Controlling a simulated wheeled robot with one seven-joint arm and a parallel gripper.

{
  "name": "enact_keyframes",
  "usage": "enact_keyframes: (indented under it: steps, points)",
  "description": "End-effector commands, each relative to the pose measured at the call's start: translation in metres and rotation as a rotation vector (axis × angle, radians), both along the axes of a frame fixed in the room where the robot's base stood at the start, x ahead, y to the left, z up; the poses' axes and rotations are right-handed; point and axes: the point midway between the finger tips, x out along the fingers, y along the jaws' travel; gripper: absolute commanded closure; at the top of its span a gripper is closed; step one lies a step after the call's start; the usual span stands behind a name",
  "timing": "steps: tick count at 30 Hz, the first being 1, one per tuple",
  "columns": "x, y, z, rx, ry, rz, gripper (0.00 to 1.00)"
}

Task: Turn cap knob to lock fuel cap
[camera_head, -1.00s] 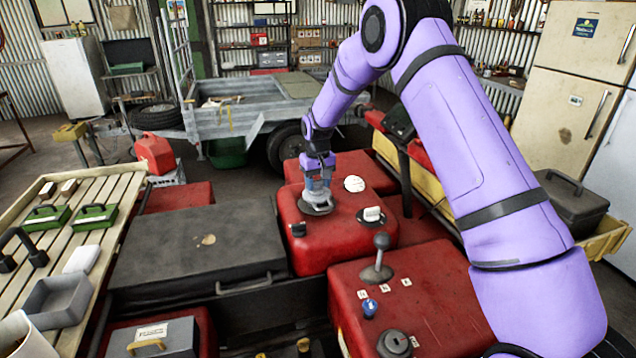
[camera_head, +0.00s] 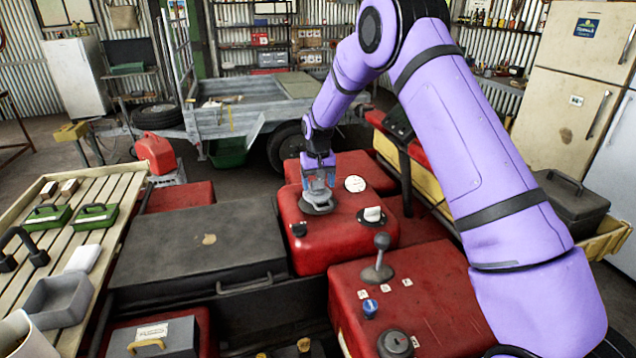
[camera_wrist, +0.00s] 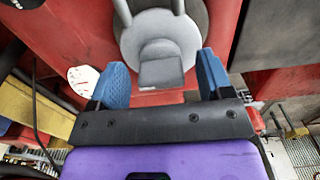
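The grey fuel cap (camera_head: 317,206) sits on top of the red tank (camera_head: 345,240) in the head view. My gripper (camera_head: 318,185) is right above it and hides part of it. In the wrist view, the cap (camera_wrist: 160,35) is a round light-grey disc with a darker grey block-like knob (camera_wrist: 162,71) on it. The blue fingertips of my gripper (camera_wrist: 163,76) stand to the left and right of the knob, with a gap on each side. My gripper is open and holds nothing.
A white round gauge (camera_head: 355,184), a white-topped knob (camera_head: 372,215) and a small black part (camera_head: 299,230) are on the same tank. A lever (camera_head: 380,258) stands on the nearer red panel. A slatted bench (camera_head: 100,240) holds several objects at left.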

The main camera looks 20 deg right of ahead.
Motion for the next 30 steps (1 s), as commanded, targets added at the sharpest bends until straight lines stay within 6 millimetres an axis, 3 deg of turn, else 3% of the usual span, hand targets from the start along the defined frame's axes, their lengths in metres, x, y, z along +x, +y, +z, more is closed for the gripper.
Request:
enact_keyframes:
  steps: [11,24,30]
  points:
    - [0.0,0.0,0.008,0.0,-0.001,0.001,0.28]
    - [0.0,0.0,0.083,0.0,-0.001,0.001,0.28]
    - [0.0,0.0,0.103,0.0,-0.001,0.001,0.28]
